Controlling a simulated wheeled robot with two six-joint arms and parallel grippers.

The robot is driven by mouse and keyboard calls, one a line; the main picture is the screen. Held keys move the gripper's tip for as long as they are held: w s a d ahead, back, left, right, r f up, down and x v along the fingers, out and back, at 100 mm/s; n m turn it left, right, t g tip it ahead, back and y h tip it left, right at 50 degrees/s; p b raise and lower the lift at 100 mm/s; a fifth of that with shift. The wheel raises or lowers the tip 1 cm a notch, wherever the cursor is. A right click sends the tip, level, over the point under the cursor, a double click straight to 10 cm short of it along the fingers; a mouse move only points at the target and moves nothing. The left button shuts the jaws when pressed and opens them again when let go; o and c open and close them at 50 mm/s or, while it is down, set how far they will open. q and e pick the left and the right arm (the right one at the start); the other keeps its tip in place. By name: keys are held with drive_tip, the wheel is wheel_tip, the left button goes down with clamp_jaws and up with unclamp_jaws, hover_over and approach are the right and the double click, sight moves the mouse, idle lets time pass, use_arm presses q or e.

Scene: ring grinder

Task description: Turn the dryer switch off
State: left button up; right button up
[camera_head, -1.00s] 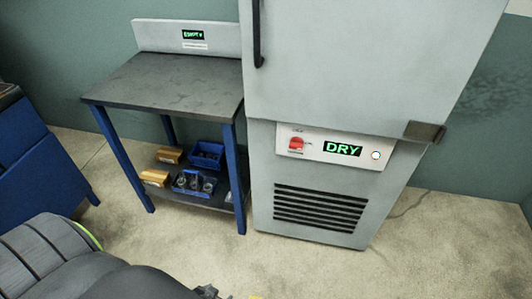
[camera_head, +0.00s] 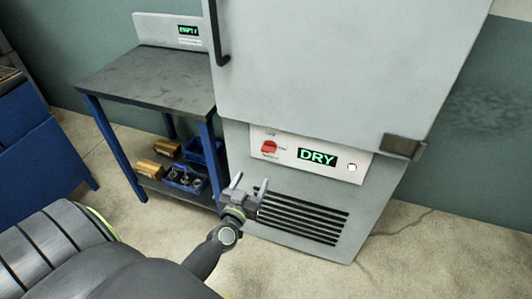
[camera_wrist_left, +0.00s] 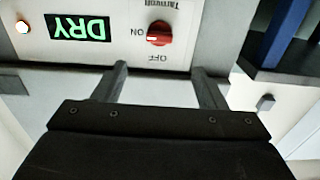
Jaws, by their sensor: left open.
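The dryer (camera_head: 330,60) is a tall light-grey cabinet with a white control panel (camera_head: 285,150) low on its front. The red rotary switch (camera_head: 269,147) sits at the panel's left, beside a green lit DRY display (camera_head: 317,157). My right gripper is not seen.
A white round light (camera_head: 352,168) is at the panel's right. A blue-legged table (camera_head: 150,85) with an EMPTY sign (camera_head: 188,31) stands left of the dryer, boxes and blue bins on its lower shelf. The vent (camera_head: 300,217) is below the panel.

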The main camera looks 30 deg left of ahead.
sight(267, 152)
use_arm(q)
drive_tip(key=b+x, duration=0.1)
drive_tip(key=x, duration=1.2)
drive_tip(key=shift+w+d+b, duration=0.1)
drive_tip(key=shift+w+b, duration=0.05)
drive_tip(key=shift+b, duration=0.25)
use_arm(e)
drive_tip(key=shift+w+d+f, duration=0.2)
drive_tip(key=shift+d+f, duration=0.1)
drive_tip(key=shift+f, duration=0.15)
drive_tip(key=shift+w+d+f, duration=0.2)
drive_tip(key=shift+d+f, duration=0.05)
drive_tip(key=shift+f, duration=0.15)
use_arm(q)
drive_tip(key=c, duration=1)
